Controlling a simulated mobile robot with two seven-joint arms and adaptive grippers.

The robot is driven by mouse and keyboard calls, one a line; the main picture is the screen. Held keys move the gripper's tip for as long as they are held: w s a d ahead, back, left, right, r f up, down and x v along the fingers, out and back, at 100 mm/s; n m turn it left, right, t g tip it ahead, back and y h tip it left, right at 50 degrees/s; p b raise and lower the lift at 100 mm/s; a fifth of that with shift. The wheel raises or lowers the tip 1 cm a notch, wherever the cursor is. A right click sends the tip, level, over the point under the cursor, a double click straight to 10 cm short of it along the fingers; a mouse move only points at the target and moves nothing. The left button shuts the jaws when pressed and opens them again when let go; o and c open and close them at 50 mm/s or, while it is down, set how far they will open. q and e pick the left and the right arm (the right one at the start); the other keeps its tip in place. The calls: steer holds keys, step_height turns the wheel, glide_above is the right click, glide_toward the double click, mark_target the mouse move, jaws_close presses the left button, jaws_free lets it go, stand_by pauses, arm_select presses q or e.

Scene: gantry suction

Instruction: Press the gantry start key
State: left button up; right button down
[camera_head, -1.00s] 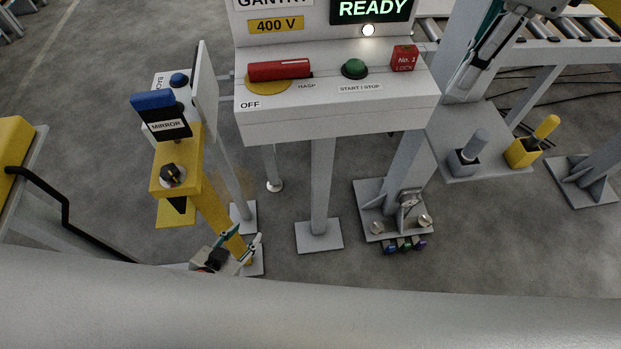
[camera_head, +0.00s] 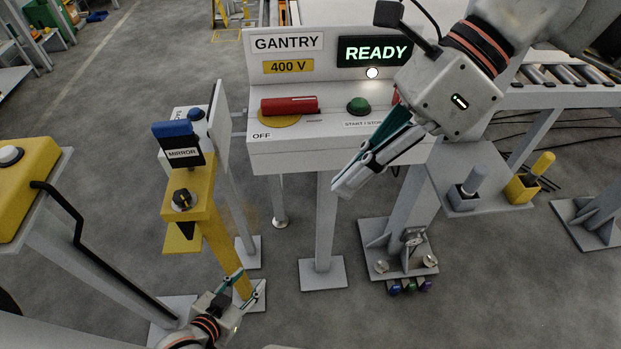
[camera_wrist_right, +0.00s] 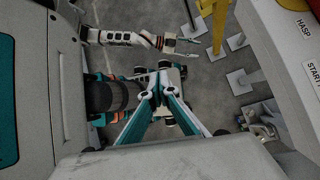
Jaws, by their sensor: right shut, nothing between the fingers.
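The gantry control box (camera_head: 300,155) stands in the middle of the head view. Its green round key (camera_head: 359,105), labelled START / STOP, sits on the sloped top. The display (camera_head: 375,51) reads READY, with a lit white lamp (camera_head: 372,73) below it. My right gripper (camera_head: 340,190) is shut and empty, in front of the box and below the green key in the picture, apart from it. It also shows in the right wrist view (camera_wrist_right: 163,72). My left gripper (camera_head: 247,284) is open and empty, low beside the yellow post's foot.
A red handle (camera_head: 289,105) on a yellow disc lies left of the green key, by the OFF label. The red lock tag is mostly hidden behind my right arm. A yellow MIRROR post (camera_head: 187,200) stands left; a roller conveyor (camera_head: 560,95) is at right.

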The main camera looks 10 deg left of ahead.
steer(key=shift+s+a+r+g+y, duration=0.3)
steer(key=shift+s+a+y, duration=0.2)
steer(key=shift+a, duration=0.3)
steer(key=shift+s+a+r+g+y, duration=0.15)
steer(key=shift+s+a+r+y, duration=0.3)
steer(key=shift+a, duration=0.35)
steer(key=shift+s+a+r+g+y, duration=0.3)
steer(key=shift+s+a, duration=0.25)
steer(key=shift+a, duration=0.25)
steer(key=shift+f, duration=0.15)
